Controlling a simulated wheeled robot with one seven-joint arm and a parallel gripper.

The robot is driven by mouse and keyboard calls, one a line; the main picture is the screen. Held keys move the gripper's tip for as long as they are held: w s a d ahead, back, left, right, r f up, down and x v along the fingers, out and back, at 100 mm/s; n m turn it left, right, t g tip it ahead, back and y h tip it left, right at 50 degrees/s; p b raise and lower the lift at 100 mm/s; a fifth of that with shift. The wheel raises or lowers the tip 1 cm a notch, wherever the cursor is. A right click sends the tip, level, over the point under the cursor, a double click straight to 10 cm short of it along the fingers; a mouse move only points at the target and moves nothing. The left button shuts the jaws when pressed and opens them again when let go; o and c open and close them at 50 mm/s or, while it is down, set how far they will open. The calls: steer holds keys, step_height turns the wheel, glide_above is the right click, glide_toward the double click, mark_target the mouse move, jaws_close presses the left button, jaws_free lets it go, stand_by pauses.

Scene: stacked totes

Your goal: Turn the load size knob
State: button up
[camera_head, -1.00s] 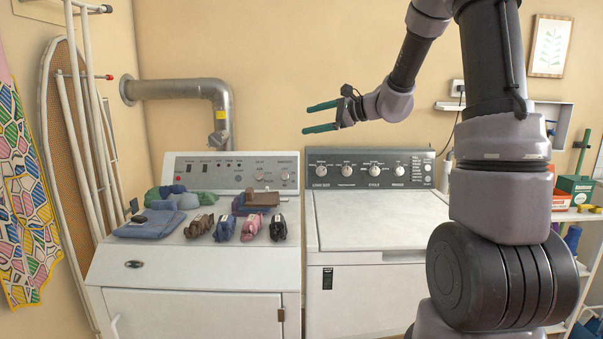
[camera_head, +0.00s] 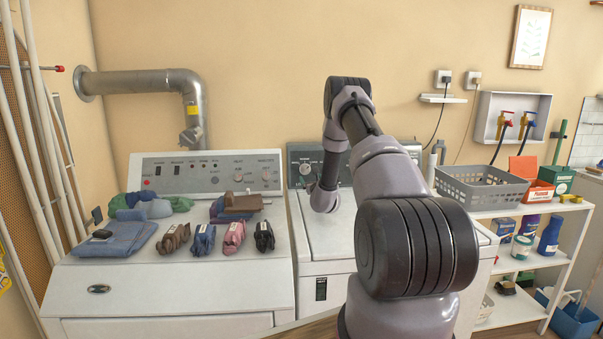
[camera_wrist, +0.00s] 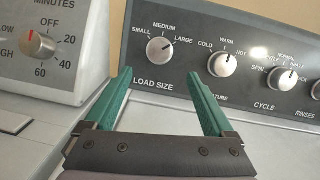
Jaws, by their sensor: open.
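The load size knob (camera_wrist: 160,50) is a round silver knob on the dark washer panel (camera_wrist: 245,40), with SMALL, MEDIUM and LARGE printed around it. Its pointer appears turned to the upper right, toward LARGE. In the head view the knob (camera_head: 304,169) is leftmost on the washer panel, just above my wrist. My gripper (camera_wrist: 158,73) is open and empty. Its two green fingers point at the panel, one on each side of the knob and below it in the wrist view, apart from it. In the head view my arm mostly hides the gripper and the other knobs.
The temperature knob (camera_wrist: 222,64) is close to the right finger. The dryer's timer knob (camera_wrist: 40,46) is at left. Folded jeans (camera_head: 114,239) and several sock bundles lie on the dryer. A grey basket (camera_head: 482,190) is on the right shelf. The washer lid (camera_head: 318,238) is clear.

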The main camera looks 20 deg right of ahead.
mark_target(306, 171)
steer(key=x, duration=0.9)
steer(key=shift+w, duration=0.3)
steer(key=c, duration=1.4)
